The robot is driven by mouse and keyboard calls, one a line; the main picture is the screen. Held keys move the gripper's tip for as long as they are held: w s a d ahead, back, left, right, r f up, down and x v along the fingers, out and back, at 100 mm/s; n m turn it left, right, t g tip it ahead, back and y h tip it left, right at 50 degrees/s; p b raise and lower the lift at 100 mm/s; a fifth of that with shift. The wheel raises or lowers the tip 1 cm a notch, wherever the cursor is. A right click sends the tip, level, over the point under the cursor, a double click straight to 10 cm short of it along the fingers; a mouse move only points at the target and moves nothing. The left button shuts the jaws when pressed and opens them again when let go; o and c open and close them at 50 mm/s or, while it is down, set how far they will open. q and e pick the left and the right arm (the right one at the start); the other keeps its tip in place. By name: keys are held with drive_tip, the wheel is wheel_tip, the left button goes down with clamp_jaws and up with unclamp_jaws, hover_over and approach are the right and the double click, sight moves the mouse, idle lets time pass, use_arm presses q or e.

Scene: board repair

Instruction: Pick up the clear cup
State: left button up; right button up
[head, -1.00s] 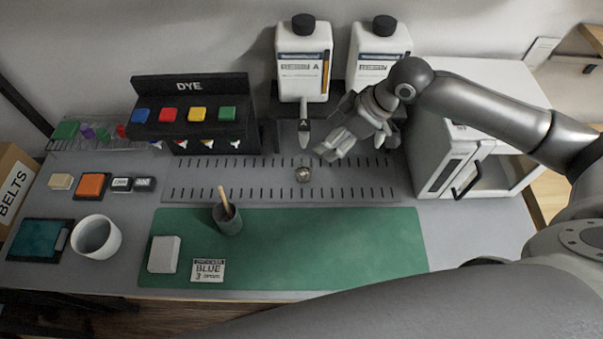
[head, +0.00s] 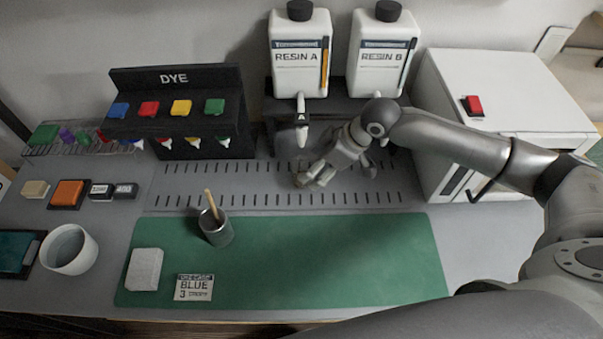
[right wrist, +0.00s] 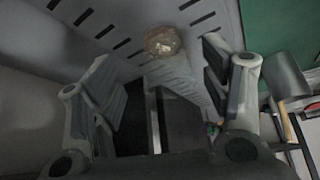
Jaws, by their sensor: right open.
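The clear cup (right wrist: 163,42) shows in the right wrist view as a small, round, see-through vessel on the grey slotted surface. It lies beyond my fingertips, a little left of the middle and near the top of the picture. My right gripper (right wrist: 165,90) is open, its two fingers apart with nothing held between them. In the head view my right gripper (head: 312,176) is low over the slotted strip, below the resin bottles, and it hides the cup there. My left gripper is not in view.
Resin A (head: 300,55) and Resin B (head: 382,58) bottles stand behind the gripper. A white cabinet (head: 505,125) is to the right. A dark cup with a stick (head: 216,229) stands on the green mat (head: 330,260), whose right part is clear. The dye rack (head: 180,125) is left.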

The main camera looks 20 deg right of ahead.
drive_tip(key=x, duration=0.5)
drive_tip(key=shift+a, duration=0.35)
drive_tip(key=c, duration=1.1)
